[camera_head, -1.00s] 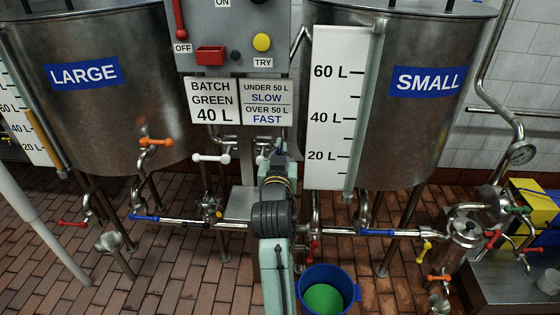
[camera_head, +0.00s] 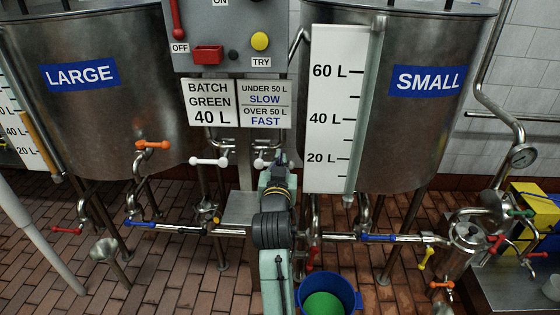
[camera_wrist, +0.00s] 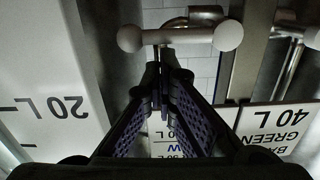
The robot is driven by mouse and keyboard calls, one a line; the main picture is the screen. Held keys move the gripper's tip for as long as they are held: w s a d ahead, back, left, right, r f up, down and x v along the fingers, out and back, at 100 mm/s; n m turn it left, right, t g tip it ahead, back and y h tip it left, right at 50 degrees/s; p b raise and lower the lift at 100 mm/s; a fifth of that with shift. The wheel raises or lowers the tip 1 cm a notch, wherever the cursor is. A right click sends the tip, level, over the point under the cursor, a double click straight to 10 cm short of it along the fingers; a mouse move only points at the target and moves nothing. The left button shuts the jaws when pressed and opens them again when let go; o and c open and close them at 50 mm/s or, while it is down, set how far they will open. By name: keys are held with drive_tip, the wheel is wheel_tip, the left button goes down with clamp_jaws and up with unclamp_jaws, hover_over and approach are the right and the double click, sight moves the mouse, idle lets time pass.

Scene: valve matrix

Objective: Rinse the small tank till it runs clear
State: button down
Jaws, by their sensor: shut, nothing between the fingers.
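The steel small tank (camera_head: 432,140) stands at the right, with a blue SMALL label and a white level scale (camera_head: 330,110). Its sight tube (camera_head: 367,100) shows no clear liquid level. My gripper (camera_wrist: 160,85) is shut and empty, its fingertips just under a white T-handle (camera_wrist: 180,38) in the wrist view; whether they touch it I cannot tell. In the head view my arm partly hides this handle (camera_head: 260,163). A blue handle (camera_head: 377,238) lies along the pipe below the small tank. A blue bucket (camera_head: 358,297) with green content (camera_head: 323,305) stands on the floor.
The large tank (camera_head: 90,125) stands at the left with an orange handle (camera_head: 152,145). A second white handle (camera_head: 209,162) is left of my arm. The control box (camera_head: 230,40) hangs above. Pump piping (camera_head: 470,235) with coloured handles fills the lower right.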

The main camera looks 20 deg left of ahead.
drive_tip(key=shift+d+f+m, duration=0.15)
drive_tip(key=shift+f+m, duration=0.2)
drive_tip(key=shift+m, duration=0.15)
wheel_tip(320, 180, down, 4)
drive_tip(key=m+b, duration=0.1)
drive_tip(key=m, duration=0.1)
drive_tip(key=m+b, duration=0.1)
drive_tip(key=m, duration=0.1)
drive_tip(key=m+b, duration=0.1)
drive_tip(key=m, duration=0.1)
drive_tip(key=shift+d+f+y, duration=0.1)
drive_tip(key=shift+f+y, duration=0.15)
drive_tip(key=shift+y, duration=0.05)
drive_tip(key=shift+f, duration=0.1)
idle(0.9)
drive_tip(key=shift+w, duration=0.1)
idle(3.6)
